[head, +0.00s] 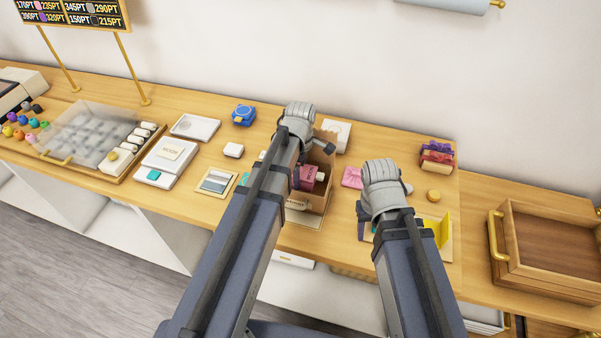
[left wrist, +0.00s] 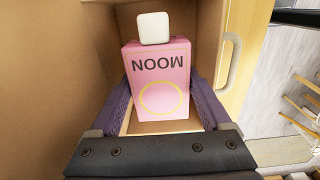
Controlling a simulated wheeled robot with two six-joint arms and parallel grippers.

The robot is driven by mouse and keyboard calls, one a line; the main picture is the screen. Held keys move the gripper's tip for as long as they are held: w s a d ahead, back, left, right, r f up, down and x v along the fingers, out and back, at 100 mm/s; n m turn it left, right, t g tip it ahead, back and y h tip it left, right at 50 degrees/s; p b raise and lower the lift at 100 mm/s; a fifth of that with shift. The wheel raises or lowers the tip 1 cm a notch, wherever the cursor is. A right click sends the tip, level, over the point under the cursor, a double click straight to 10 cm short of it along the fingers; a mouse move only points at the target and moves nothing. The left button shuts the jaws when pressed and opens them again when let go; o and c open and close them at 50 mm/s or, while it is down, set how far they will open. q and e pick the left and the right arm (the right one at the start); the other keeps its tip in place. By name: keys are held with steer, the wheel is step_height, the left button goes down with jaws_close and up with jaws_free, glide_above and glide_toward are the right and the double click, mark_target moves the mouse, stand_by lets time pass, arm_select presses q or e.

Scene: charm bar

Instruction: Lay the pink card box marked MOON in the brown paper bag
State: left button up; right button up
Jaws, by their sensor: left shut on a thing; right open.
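The pink card box marked MOON (left wrist: 158,88) is within the walls of the brown paper bag (left wrist: 55,60) in the left wrist view. My left gripper (left wrist: 160,108) is shut on the box, one dark finger along each side. A small white block (left wrist: 153,28) shows at the box's far end. In the head view the box (head: 307,177) shows partly inside the bag (head: 318,200), behind my left arm; my left gripper (head: 299,118) is above the bag, its fingers hidden. I cannot tell whether the box touches the bag's floor. My right gripper (head: 384,188) is open, right of the bag.
A pink item (head: 352,178) lies between the bag and my right gripper. A purple-ribboned box (head: 436,156) and a round yellow item (head: 433,195) stand to the right. A wooden drawer box (head: 545,250) is at far right. White trays and small boxes lie left.

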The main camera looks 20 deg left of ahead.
arm_select(q)
steer(key=shift+f+b, duration=2.3)
steer(key=shift+f, duration=0.4)
arm_select(e)
steer(key=shift+f, duration=2.65)
arm_select(q)
steer(key=shift+f+b, duration=0.3)
arm_select(e)
steer(key=shift+f, duration=0.3)
arm_select(q)
steer(key=shift+s, duration=0.1)
steer(key=o, duration=1.1)
arm_select(e)
steer(key=shift+f, duration=0.1)
arm_select(q)
steer(key=shift+r+p, duration=4.7)
arm_select(e)
step_height(320, 180, up, 10)
steer(key=shift+f, duration=0.2)
